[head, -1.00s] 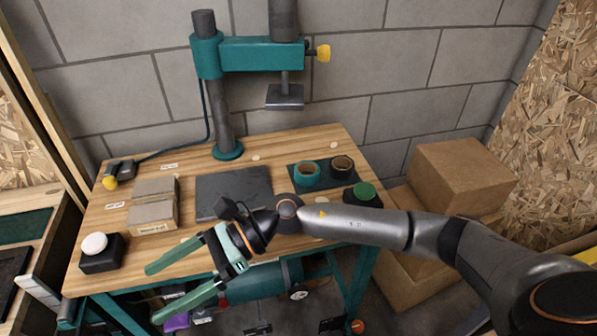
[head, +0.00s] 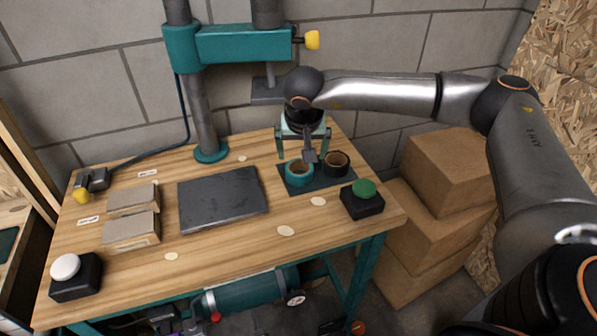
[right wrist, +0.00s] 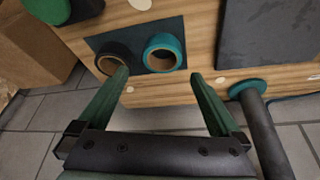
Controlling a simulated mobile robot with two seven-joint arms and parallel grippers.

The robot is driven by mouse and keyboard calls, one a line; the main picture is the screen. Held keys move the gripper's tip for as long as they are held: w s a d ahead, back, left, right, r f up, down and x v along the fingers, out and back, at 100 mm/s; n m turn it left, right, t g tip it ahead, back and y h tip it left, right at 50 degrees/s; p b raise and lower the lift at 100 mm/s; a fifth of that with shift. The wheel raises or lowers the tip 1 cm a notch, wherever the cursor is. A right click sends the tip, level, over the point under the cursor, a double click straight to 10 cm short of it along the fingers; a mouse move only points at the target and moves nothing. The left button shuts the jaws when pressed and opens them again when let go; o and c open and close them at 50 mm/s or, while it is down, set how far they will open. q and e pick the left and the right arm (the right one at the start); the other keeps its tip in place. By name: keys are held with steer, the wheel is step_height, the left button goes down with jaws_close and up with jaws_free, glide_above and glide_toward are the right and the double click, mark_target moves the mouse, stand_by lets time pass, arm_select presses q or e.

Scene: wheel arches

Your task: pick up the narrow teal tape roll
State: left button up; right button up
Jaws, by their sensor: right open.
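The narrow teal tape roll (head: 299,173) stands on a dark mat (head: 299,190) at the back right of the wooden bench, beside a black tape roll (head: 337,164). In the right wrist view the teal roll (right wrist: 180,47) lies ahead of and between the lines of my fingers, with the black roll (right wrist: 108,60) to its left. My right gripper (head: 303,156) is open and empty, pointing down above the back of the mat near the teal roll. In the right wrist view its fingertips (right wrist: 159,75) are apart, and nothing is between them. My left gripper does not show.
A green-button box (head: 363,198) stands at the bench's right edge. A dark plate (head: 222,199), two cardboard-coloured blocks (head: 132,229) and a white-button box (head: 75,276) lie to the left. A teal press (head: 243,45) rises behind. Cartons (head: 447,170) stand right.

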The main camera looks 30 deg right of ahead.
mark_target(300, 167)
steer(key=x, duration=0.9)
steer(key=shift+a, duration=0.15)
steer(key=shift+c, duration=0.2)
steer(key=c, duration=1.1)
steer(key=shift+r, duration=0.15)
